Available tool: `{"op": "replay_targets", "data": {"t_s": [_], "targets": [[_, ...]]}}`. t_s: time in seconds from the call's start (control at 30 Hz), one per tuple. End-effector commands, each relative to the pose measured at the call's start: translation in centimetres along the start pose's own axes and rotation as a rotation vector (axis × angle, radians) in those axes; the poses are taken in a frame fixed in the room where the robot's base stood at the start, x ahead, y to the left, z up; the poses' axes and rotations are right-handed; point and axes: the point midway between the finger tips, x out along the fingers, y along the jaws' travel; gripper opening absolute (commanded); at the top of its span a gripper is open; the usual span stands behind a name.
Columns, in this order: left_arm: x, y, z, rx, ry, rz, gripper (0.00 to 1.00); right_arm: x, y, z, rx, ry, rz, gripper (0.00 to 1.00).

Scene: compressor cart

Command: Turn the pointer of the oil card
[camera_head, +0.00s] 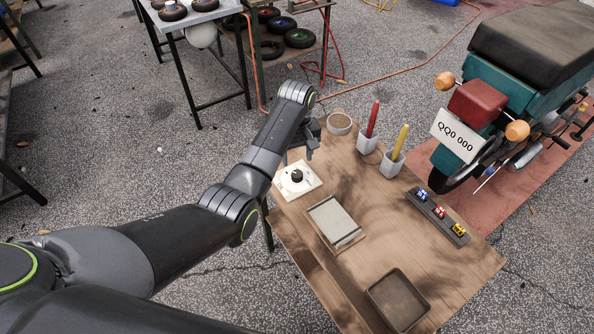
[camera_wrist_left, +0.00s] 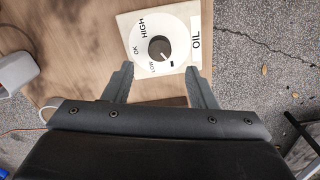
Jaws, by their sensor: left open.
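The oil card (camera_head: 297,180) is a white square plate with a round dial, lying at the left edge of the wooden table in the head view. It also shows in the left wrist view (camera_wrist_left: 187,24), where HIGH, OK, LOW and OIL can be read. Its black pointer knob (camera_wrist_left: 160,48) stands in the dial's middle, with its mark toward the lower right in that view. My left gripper (camera_head: 312,146) is open and empty; in the left wrist view its fingers (camera_wrist_left: 160,82) are short of the knob, one to each side. My right gripper is not in view.
The wooden table (camera_head: 375,230) also holds a tray with a light panel (camera_head: 335,222), a dark empty tray (camera_head: 398,300), a round bowl (camera_head: 339,124), red (camera_head: 372,120) and yellow (camera_head: 400,142) sticks in white holders, and a rack of small coloured pieces (camera_head: 438,216). A motorcycle (camera_head: 520,80) stands behind right.

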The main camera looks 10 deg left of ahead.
Motion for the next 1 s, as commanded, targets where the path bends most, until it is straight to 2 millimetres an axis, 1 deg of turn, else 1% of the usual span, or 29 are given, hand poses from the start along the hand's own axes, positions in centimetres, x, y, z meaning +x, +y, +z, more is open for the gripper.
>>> {"op": "replay_targets", "data": {"t_s": [0.03, 0.1, 0.2, 0.3, 0.4, 0.5, 0.77, 0.87, 1.0], "targets": [[1.2, -0.1, 0.1, 0.000, -0.004, -0.003, 0.52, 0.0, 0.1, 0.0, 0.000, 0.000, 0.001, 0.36], [2.7, 0.0, 0.1, 0.000, -0.003, -0.002, 0.52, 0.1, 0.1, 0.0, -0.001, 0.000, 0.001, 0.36], [4.4, 0.0, 0.1, 0.000, -0.003, -0.002, 0.52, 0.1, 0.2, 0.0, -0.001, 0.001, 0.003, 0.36], [5.6, 0.0, 0.1, 0.000, -0.002, -0.001, 0.52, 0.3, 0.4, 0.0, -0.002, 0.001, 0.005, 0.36], [6.3, 0.0, 0.1, 0.000, -0.001, 0.000, 0.52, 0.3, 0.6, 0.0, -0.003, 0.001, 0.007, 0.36], [6.7, 0.0, 0.0, 0.000, 0.000, 0.000, 0.52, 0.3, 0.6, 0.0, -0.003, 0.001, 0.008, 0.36], [6.8, 0.0, 0.0, 0.000, 0.000, 0.001, 0.52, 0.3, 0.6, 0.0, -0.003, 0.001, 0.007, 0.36], [6.8, 0.0, 0.0, 0.000, 0.000, 0.001, 0.40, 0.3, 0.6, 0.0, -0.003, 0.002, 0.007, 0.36], [6.8, 0.0, 0.0, 0.000, 0.000, 0.001, 0.22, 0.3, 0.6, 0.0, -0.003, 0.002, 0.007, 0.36]]}}
